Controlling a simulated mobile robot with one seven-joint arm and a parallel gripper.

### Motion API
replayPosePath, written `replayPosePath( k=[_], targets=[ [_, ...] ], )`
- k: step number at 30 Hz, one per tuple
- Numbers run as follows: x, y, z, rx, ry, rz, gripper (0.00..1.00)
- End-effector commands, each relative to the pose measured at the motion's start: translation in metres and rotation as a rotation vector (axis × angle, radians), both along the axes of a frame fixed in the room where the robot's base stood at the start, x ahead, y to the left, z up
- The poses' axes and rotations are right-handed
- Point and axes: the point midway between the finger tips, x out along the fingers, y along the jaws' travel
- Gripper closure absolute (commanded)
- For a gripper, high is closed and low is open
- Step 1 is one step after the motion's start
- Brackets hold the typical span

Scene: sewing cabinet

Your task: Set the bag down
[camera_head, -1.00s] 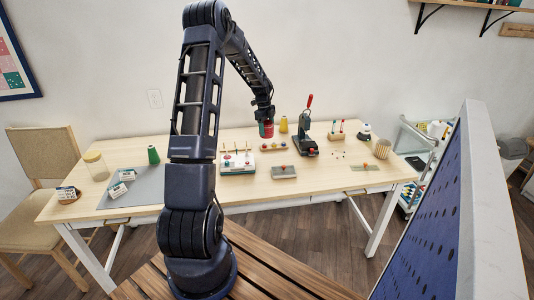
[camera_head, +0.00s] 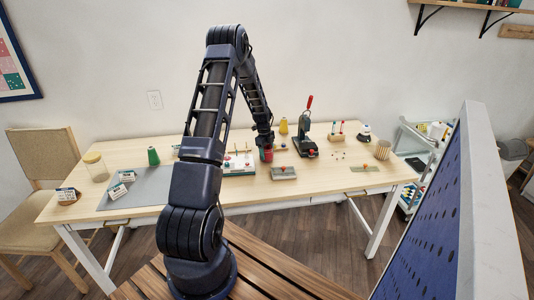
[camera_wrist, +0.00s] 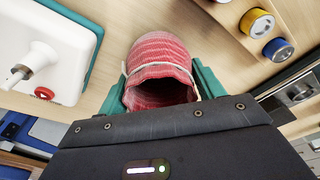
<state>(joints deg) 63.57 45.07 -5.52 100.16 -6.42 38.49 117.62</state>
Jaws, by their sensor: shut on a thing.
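The bag (camera_wrist: 160,62) is red knitted cloth with a pale cord around it. In the wrist view its dark open mouth faces the camera. My gripper (camera_wrist: 162,92) is shut on the bag, with teal fingers on either side of it. In the head view my gripper (camera_head: 265,142) is low over the worktable (camera_head: 322,183), with the bag (camera_head: 267,154) under it, between the white spool stand and the press. I cannot tell whether the bag's bottom touches the tabletop.
The white and teal spool stand (camera_head: 239,164) is close on the left. A grey box (camera_head: 284,173) lies in front, and the press (camera_head: 305,140) stands to the right. A yellow spool (camera_wrist: 257,22) and a blue spool (camera_wrist: 278,49) are close on the right in the wrist view.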

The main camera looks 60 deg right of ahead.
Motion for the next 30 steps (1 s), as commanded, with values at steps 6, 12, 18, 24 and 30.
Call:
replayPosePath(
  k=[6, 12, 18, 24, 30],
  targets=[
    [0.0, 0.0, -0.001, -0.002, 0.0, 0.001, 0.55],
    [0.0, 0.0, -0.004, -0.002, 0.0, 0.0, 0.31],
    [0.0, 0.0, -0.004, -0.002, -0.001, 0.0, 0.11],
    [0.0, 0.0, -0.003, -0.002, -0.001, 0.0, 0.11],
    [0.003, -0.001, 0.014, -0.005, -0.001, 0.002, 0.11]
  ],
)
